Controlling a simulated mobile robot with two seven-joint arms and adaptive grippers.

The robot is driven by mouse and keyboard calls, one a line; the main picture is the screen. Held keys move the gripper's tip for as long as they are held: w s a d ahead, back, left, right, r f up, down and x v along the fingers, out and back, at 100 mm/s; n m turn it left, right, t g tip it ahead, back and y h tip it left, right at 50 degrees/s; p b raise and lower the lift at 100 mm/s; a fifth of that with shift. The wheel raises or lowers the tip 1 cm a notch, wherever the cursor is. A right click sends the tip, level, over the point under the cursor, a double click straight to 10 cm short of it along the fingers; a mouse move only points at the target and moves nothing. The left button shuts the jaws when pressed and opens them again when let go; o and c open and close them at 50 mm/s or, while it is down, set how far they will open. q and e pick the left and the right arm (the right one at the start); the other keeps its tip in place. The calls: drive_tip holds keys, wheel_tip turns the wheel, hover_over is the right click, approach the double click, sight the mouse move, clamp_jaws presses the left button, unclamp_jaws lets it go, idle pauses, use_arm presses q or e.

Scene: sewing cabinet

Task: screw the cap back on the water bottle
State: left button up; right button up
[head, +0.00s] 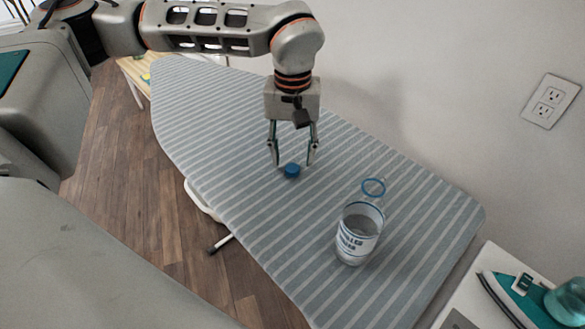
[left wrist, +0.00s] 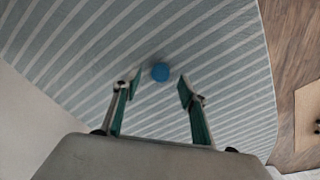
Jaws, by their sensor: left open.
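The blue cap (head: 292,170) lies on the striped ironing board, apart from the bottle. My left gripper (head: 293,160) is open, pointing down, with its fingers on either side of the cap and a little above it. In the left wrist view the cap (left wrist: 160,72) shows between and just beyond the fingertips (left wrist: 156,84). The clear water bottle (head: 358,232) stands on the board to the right and nearer to me, with a blue ring at its uncapped neck. My right gripper is not in view.
The ironing board (head: 225,150) is otherwise clear and runs along the wall with an outlet (head: 550,101). A teal iron (head: 525,300) sits on a white surface at the lower right. Wooden floor (head: 130,200) lies to the left.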

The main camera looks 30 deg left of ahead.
sight(292, 168)
use_arm(q)
wheel_tip(292, 168, down, 3)
drive_tip(key=shift+f, duration=0.1)
drive_tip(key=c, duration=0.8)
wheel_tip(292, 168, up, 20)
drive_tip(key=shift+r+p, duration=0.1)
drive_tip(key=shift+p, duration=0.9)
